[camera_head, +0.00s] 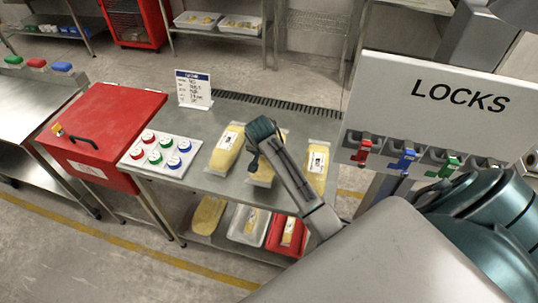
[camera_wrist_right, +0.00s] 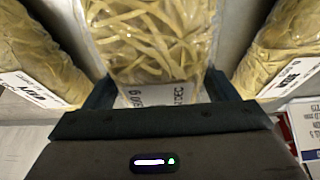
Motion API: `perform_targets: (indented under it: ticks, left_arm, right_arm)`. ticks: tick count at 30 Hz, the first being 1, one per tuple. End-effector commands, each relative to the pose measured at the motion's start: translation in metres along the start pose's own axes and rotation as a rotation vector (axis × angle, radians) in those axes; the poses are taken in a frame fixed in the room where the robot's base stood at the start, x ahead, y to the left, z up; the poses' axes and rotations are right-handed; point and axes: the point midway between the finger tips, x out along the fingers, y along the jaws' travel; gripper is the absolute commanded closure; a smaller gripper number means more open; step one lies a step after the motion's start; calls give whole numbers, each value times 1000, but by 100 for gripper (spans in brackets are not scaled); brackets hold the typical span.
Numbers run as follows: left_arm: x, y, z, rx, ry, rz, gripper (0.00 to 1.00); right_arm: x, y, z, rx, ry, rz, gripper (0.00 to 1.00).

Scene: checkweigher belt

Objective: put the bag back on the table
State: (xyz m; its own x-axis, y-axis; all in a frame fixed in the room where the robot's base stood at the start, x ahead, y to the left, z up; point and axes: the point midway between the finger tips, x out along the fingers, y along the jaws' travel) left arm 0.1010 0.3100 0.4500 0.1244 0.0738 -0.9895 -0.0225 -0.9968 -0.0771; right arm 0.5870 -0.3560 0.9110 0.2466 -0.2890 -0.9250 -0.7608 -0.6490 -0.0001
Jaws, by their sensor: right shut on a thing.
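Three clear bags of yellow pasta with white labels are at the steel table (camera_head: 215,120): a left bag (camera_head: 226,150), a middle bag (camera_head: 262,177) and a right bag (camera_head: 318,166). My right gripper (camera_head: 257,150) is above the middle bag, hiding part of it. In the right wrist view my right gripper (camera_wrist_right: 160,90) is shut on the middle bag (camera_wrist_right: 150,40), with one finger on each side. The other bags flank it, apart from the fingers. I cannot tell whether the held bag touches the table. My left gripper is out of view.
A button panel (camera_head: 160,154), a red cabinet (camera_head: 103,133) and a small sign (camera_head: 193,89) are left of the bags. A white LOCKS board (camera_head: 430,110) stands at right. Trays with bags (camera_head: 249,224) sit on the lower shelf.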

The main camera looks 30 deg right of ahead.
Motion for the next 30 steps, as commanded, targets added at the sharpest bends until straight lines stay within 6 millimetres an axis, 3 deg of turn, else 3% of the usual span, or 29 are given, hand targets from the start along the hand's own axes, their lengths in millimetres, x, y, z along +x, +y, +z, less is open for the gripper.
perform_targets:
  ticks: [3,9,13,20,21,23,30]
  left_arm:
    - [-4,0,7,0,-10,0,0]
    - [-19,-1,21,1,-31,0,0]
    - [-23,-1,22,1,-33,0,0]
    - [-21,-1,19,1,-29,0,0]
    - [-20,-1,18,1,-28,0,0]
    - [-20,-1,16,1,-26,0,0]
    - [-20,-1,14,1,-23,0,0]
  right_arm:
    - [3,1,-9,1,2,-1,61]
    - [22,1,0,-1,-2,1,61]
    - [34,1,4,-1,0,-1,61]
    - [36,1,5,0,2,-2,61]
    - [37,1,6,0,0,-1,13]
    - [37,1,6,0,0,-1,1]
    - [36,1,6,0,0,-1,0]
